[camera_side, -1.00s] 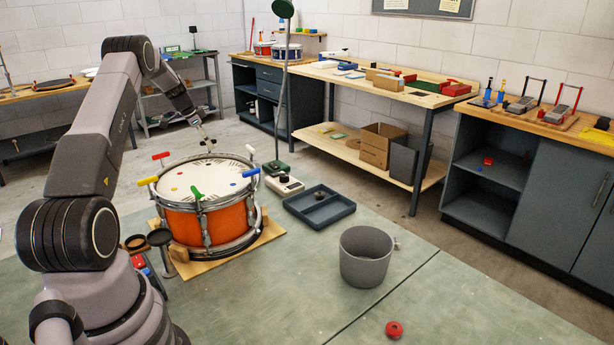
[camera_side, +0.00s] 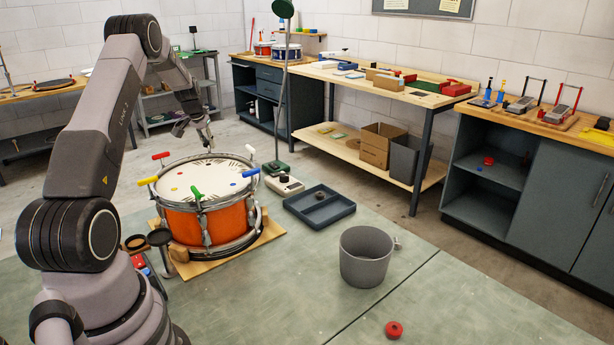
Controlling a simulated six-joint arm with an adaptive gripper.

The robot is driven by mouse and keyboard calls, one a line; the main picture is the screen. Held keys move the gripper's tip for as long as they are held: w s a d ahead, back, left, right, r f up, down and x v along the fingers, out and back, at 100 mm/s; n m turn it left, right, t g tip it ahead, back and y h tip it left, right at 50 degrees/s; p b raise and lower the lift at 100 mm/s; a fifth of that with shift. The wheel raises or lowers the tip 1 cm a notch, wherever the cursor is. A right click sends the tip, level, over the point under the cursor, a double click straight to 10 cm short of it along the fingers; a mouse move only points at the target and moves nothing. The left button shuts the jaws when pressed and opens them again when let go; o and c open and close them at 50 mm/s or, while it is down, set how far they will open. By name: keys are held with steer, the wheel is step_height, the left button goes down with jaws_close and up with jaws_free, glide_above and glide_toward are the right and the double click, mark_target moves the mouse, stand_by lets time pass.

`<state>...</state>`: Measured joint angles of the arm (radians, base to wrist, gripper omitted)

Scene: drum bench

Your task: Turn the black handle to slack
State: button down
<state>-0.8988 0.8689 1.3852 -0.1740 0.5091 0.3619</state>
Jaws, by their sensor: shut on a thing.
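The orange drum (camera_side: 185,226) stands on a wooden board, with a white head and T-shaped handles around its rim. The red handle (camera_side: 160,155), yellow handle (camera_side: 148,181), green handle (camera_side: 197,194) and blue handle (camera_side: 251,172) show clearly. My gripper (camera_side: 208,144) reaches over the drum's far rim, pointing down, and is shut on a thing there. By its place on the rim this is the black handle, small and mostly hidden by the fingers. Its angle cannot be made out.
A dark tray (camera_side: 318,212) with a round dark piece and a pale meter box (camera_side: 285,185) lie right of the drum. A green lamp stand (camera_side: 277,168) rises close behind. A grey bin (camera_side: 366,270) and a red knob (camera_side: 394,329) stand on the clear front right.

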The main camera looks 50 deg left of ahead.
steer(key=n+g+y, duration=0.1)
steer(key=n, duration=0.3)
steer(key=n+g, duration=0.2)
steer(key=n, duration=0.2)
steer(key=shift+y, duration=0.4)
steer(key=shift+n, duration=0.4)
steer(key=c, duration=1.1)
jaws_free()
steer(key=v, duration=1.2)
